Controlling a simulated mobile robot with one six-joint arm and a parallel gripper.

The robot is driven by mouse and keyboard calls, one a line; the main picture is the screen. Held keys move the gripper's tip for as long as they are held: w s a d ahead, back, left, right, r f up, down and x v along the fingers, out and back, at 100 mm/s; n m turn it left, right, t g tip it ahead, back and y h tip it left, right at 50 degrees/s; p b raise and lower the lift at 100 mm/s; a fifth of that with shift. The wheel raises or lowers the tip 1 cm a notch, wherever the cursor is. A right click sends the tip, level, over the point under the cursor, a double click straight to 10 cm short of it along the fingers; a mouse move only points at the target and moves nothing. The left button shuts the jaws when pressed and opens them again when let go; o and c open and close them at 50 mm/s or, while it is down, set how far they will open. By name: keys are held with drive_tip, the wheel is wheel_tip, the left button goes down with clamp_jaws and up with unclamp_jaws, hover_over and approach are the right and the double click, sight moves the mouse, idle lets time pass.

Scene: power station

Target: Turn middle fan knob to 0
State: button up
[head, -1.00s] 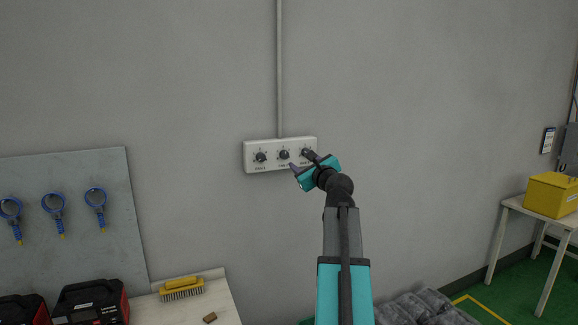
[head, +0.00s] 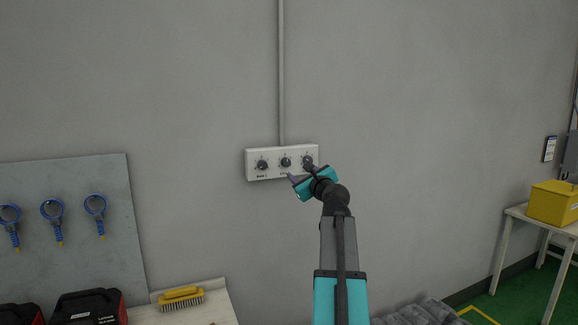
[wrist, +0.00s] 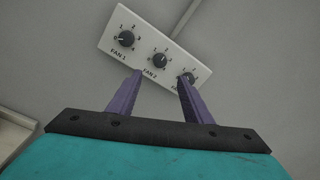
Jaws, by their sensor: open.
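The white control panel (head: 252,167) is fixed to the grey wall and carries three black knobs. The middle knob (head: 286,162), labelled FAN 2, also shows in the wrist view (wrist: 159,59); its exact setting is too small to read surely. The FAN 1 knob (head: 262,165) is on its left, and the right knob (head: 308,160) is partly behind my gripper. My gripper (head: 299,171) is open and empty just below the panel's right half.
A grey conduit (head: 281,80) runs up the wall from the panel. A yellow box (head: 552,203) stands on a table at right. The wall around the panel is clear.

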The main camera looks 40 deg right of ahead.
sight(287, 163)
drive_tip(key=shift+p+x, duration=0.95)
drive_tip(key=shift+x, duration=5.25)
drive_tip(key=c, duration=1)
drive_tip(key=shift+a, duration=0.15)
drive_tip(key=shift+c, duration=0.3)
drive_tip(key=shift+f, duration=0.1)
